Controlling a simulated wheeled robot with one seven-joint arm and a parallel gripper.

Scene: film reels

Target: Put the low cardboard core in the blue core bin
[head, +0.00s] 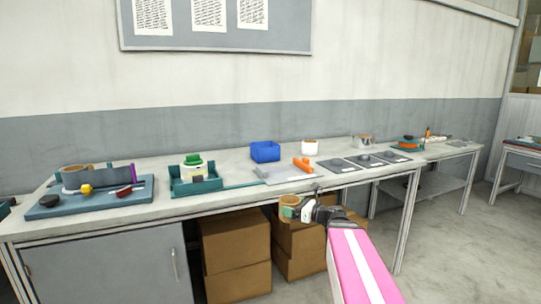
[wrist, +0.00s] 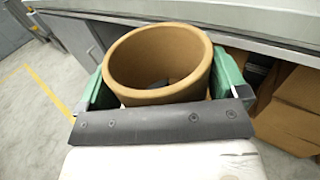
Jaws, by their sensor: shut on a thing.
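The cardboard core (wrist: 124,62) is a short, hollow brown tube. In the wrist view it stands between the green pads of my gripper (wrist: 160,80), which is shut on it; its open top faces the camera. In the head view the core (head: 289,202) and my gripper (head: 292,208) are in front of the bench's front edge, with boxes behind them. The blue core bin (head: 265,151) stands on the bench toward the wall, behind and a little left of my gripper. I cannot see inside the bin.
Cardboard boxes (head: 235,250) are under the bench.

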